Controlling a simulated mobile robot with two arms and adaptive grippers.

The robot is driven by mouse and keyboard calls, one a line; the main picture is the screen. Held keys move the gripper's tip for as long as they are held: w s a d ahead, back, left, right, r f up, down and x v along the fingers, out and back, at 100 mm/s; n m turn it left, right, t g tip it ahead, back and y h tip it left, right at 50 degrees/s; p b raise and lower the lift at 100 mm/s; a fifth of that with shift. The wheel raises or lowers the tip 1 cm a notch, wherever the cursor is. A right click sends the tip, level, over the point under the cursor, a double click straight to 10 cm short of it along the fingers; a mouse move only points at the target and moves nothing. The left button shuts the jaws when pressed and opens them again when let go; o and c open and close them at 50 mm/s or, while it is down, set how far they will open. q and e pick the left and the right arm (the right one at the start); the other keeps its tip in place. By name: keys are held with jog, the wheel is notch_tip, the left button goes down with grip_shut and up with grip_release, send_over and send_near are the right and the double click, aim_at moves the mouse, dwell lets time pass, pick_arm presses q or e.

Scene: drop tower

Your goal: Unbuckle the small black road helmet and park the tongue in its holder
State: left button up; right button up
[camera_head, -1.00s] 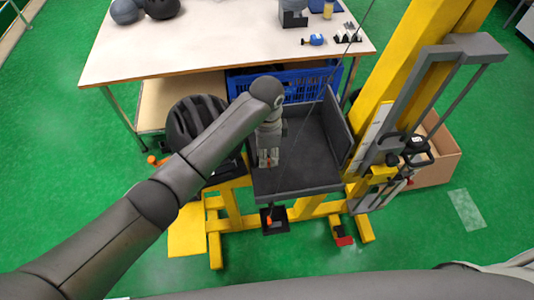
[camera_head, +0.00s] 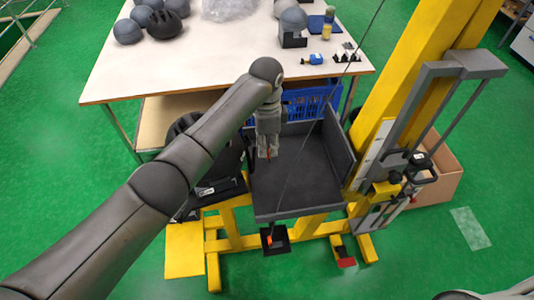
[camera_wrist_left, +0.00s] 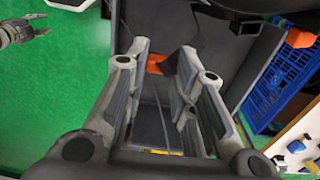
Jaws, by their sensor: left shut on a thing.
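My left gripper (camera_head: 266,154) hangs over the tray's left rear part, pointing down. It is shut on a small orange-red piece, seemingly the buckle tongue (camera_wrist_left: 156,63), between the fingertips in the left wrist view. The strap and buckle are not clear. A small black box with an orange part (camera_head: 271,240), perhaps the holder, sits in front of the tray. My right gripper (camera_wrist_left: 44,24) shows at the upper left of the wrist view, fingers apart and empty.
The yellow tower (camera_head: 420,85) with its grey frame rises at the right of the tray. A blue crate (camera_head: 312,100) is behind the tray, under a white table (camera_head: 225,60) with several helmets. A cardboard box (camera_head: 440,185) stands at the right. Green floor is open in front.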

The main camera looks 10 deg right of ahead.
pick_arm(q)
jog(key=w+r+b, duration=0.2)
jog(key=w+b, duration=0.1)
jog(key=w+r+b, duration=0.1)
jog(key=shift+w+d, duration=0.35)
dwell(1.8)
